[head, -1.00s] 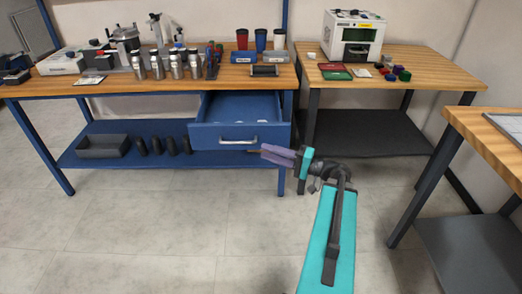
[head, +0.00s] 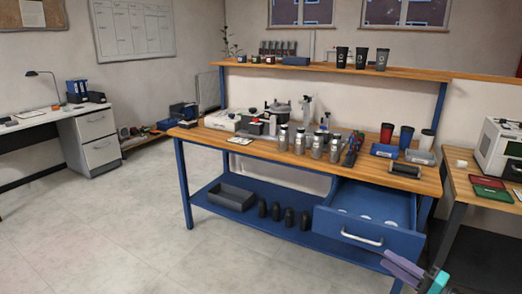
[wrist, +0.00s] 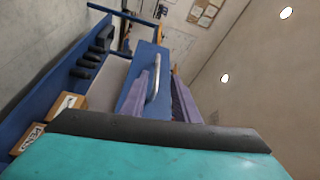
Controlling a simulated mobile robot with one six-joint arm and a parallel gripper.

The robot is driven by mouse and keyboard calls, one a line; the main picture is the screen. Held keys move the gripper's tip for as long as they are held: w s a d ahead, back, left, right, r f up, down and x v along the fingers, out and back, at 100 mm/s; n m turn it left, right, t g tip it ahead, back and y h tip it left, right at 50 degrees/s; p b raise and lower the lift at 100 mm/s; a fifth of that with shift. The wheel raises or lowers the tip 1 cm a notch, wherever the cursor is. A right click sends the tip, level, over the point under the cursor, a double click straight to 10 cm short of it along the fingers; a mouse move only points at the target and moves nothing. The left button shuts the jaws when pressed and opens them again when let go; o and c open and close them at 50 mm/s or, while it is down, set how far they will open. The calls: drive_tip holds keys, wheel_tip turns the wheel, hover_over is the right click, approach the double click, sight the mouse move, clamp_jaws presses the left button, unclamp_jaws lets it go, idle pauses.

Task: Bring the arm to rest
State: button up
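My gripper (head: 392,262) has purple fingers and a teal body, cut off at the lower right corner of the head view. It is in front of the open blue drawer (head: 348,222), at its right side. In the wrist view the two purple fingers (wrist: 165,90) stand apart with nothing held between them. The drawer's pale handle (wrist: 154,80) shows in the gap, beyond the fingers. I cannot tell the exact distance to the drawer. Most of my arm is outside the head view.
The drawer juts from the blue workbench (head: 265,160), holding pale round items (head: 365,217). Several metal bottles (head: 317,146) and cups stand on top. A grey bin (head: 232,196) is on the lower shelf. A second table (head: 460,187) with a white machine is at right. Floor at left is clear.

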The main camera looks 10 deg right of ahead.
drive_tip(key=w+a+f+n+g+y+p, duration=0.1)
drive_tip(key=w+a+f+g+y+p, duration=0.15)
drive_tip(key=a, duration=0.75)
drive_tip(key=w+a+f+n+g+y+p, duration=0.1)
drive_tip(key=w+a+g+y+p, duration=0.15)
drive_tip(key=a, duration=0.75)
drive_tip(key=s+a+f+n+g+h+p, duration=0.1)
drive_tip(key=s+a+f+g+p, duration=0.1)
drive_tip(key=s+a+f+g, duration=0.3)
drive_tip(key=s+a+f+n+p, duration=0.1)
drive_tip(key=a+f, duration=0.1)
drive_tip(key=a, duration=0.5)
drive_tip(key=s+a+f+n+g+h+p, duration=0.1)
drive_tip(key=s+a+f+g+p, duration=0.1)
drive_tip(key=a+f+g, duration=0.3)
drive_tip(key=s+a+f+n+g+h+p, duration=0.25)
drive_tip(key=s+f, duration=0.25)
drive_tip(key=s, duration=0.4)
drive_tip(key=s+a+f+n+g+h+p, duration=0.1)
drive_tip(key=s+a+f+g+h+p, duration=0.2)
drive_tip(key=s+f, duration=0.4)
drive_tip(key=s+d+f+h, duration=0.2)
drive_tip(key=d+h, duration=0.2)
drive_tip(key=d, duration=0.2)
drive_tip(key=s+d+f+h, duration=0.2)
drive_tip(key=s+d+h, duration=0.1)
drive_tip(key=d, duration=0.3)
drive_tip(key=shift+s+d+f+n+h+b, duration=0.35)
drive_tip(key=shift+f+h+b, duration=0.1)
drive_tip(key=shift+h, duration=0.2)
